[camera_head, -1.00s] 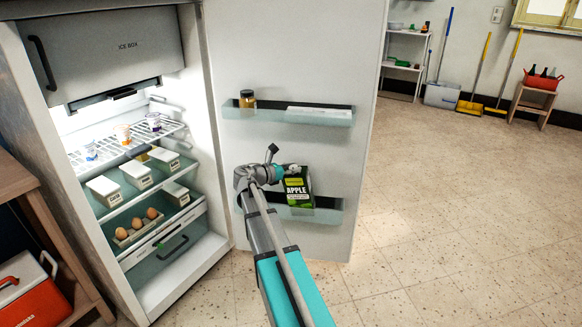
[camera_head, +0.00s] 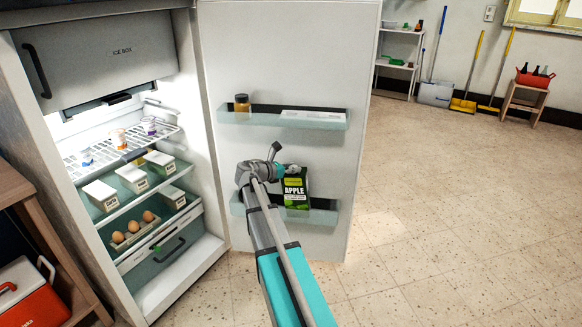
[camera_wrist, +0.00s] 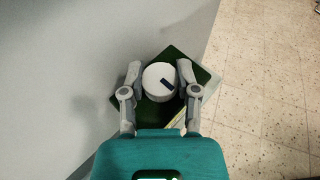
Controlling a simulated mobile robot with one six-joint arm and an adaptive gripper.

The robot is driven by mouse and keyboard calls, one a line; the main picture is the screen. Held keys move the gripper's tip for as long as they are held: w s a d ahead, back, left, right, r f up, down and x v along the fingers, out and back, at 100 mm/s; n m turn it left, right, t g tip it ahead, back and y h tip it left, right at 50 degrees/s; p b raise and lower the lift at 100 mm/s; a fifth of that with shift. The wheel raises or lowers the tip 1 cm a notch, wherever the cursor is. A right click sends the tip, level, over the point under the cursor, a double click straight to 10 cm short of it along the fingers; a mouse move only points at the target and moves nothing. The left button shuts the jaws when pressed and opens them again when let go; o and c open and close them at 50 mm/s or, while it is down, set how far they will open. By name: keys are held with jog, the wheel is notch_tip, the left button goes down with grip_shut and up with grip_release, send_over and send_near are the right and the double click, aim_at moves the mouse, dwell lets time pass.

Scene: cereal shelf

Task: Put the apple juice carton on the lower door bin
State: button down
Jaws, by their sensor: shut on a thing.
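The apple juice carton (camera_head: 296,190), dark with a green lower part and "APPLE" lettering, is upright at the lower door bin (camera_head: 322,216) of the open fridge door. The bin's front partly shows around its base; whether its bottom rests on the bin floor I cannot tell. My gripper (camera_head: 284,170) is at the carton's top. In the wrist view my gripper (camera_wrist: 160,80) has its two fingers on either side of the white round cap (camera_wrist: 160,78), shut on it. The carton's dark top (camera_wrist: 158,116) shows below the cap.
The upper door bin (camera_head: 240,118) holds a jar (camera_head: 242,102) and a flat white item (camera_head: 312,115). The fridge shelves at left hold several white boxes (camera_head: 131,178) and eggs (camera_head: 134,226). The floor (camera_head: 440,220) at right is clear.

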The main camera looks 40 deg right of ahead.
jog(key=shift+d+r+y+p, duration=0.25)
jog(key=shift+d+y+p, duration=0.15)
jog(key=shift+d+p, duration=0.35)
jog(key=shift+d+r+y+p, duration=0.2)
jog(key=shift+d+y+p, duration=0.2)
jog(key=shift+d+p, duration=0.3)
jog(key=shift+f+b, duration=0.9)
jog(key=shift+b, duration=0.1)
jog(key=shift+c, duration=1.8)
grip_release()
jog(key=shift+p+v, duration=0.4)
jog(key=shift+v, duration=0.4)
jog(key=p+v, duration=0.3)
jog(key=v, duration=0.7)
jog(key=shift+a+p, duration=0.15)
jog(key=shift+p, duration=0.25)
